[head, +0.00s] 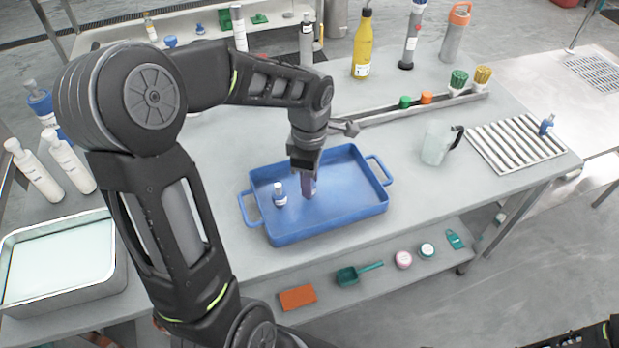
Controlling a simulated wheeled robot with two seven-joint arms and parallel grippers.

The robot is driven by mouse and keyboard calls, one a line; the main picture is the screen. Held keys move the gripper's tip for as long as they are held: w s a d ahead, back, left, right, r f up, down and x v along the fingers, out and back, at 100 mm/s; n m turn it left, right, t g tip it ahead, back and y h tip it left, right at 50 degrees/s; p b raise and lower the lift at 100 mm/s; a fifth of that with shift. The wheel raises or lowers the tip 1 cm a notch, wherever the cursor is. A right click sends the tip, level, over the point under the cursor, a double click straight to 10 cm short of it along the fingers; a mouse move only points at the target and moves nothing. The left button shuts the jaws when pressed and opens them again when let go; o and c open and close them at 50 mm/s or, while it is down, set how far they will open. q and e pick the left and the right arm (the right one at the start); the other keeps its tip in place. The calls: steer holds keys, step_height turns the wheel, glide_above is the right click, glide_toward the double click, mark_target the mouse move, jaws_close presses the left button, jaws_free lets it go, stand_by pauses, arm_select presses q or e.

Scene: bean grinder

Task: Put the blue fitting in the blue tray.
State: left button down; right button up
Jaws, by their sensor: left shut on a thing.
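The blue tray (352,205) lies on the grey bench near its front edge, with a handle at each end. My left gripper (307,172) is over the tray, pointing down. It is shut on a small bluish-purple piece (308,188), which looks like the blue fitting; the jaws hide its upper part. The piece is inside the tray's outline, and I cannot tell whether it touches the tray floor. A small white-and-blue bottle-shaped piece (279,194) stands in the tray to its left.
A striped rack (515,145) with a small blue piece (547,124) is at right, beside a pale jug (437,143). A rail (420,112), yellow bottle (362,45) and brushes stand behind. A metal basin (60,262) is at left. Bench around the tray's right is clear.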

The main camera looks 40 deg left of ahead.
arm_select(q)
steer(key=shift+f, duration=0.2)
steer(key=c, duration=1.1)
jaws_free()
steer(key=shift+r, duration=0.2)
step_height(320, 180, up, 12)
steer(key=shift+r, duration=0.1)
